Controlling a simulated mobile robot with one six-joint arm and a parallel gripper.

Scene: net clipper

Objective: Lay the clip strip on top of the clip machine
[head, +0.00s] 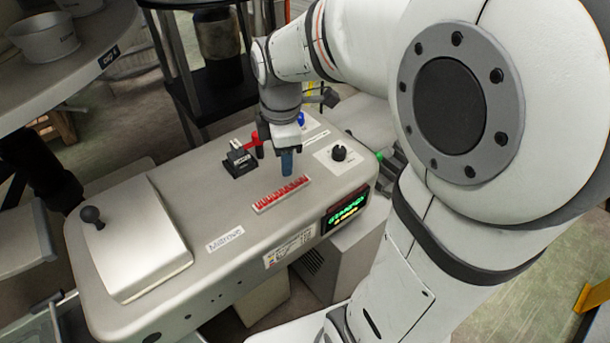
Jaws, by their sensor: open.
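The clip machine (215,215) is a long grey metal housing across the middle of the head view. The clip strip (281,194), a short red toothed strip on a pale base, lies on the machine's top near its front right edge. My gripper (288,163) points down just above and behind the strip, with a blue fingertip visible. It is open. I see no strip between its fingers; the strip lies apart, just below the fingertip in the picture. The gap between the fingers is hard to see from this angle.
A black block with a red lever (240,160) stands left of my gripper. A black knob (338,152) is to its right. A raised cover with a ball handle (91,214) is at the left. A green display (346,208) is on the front.

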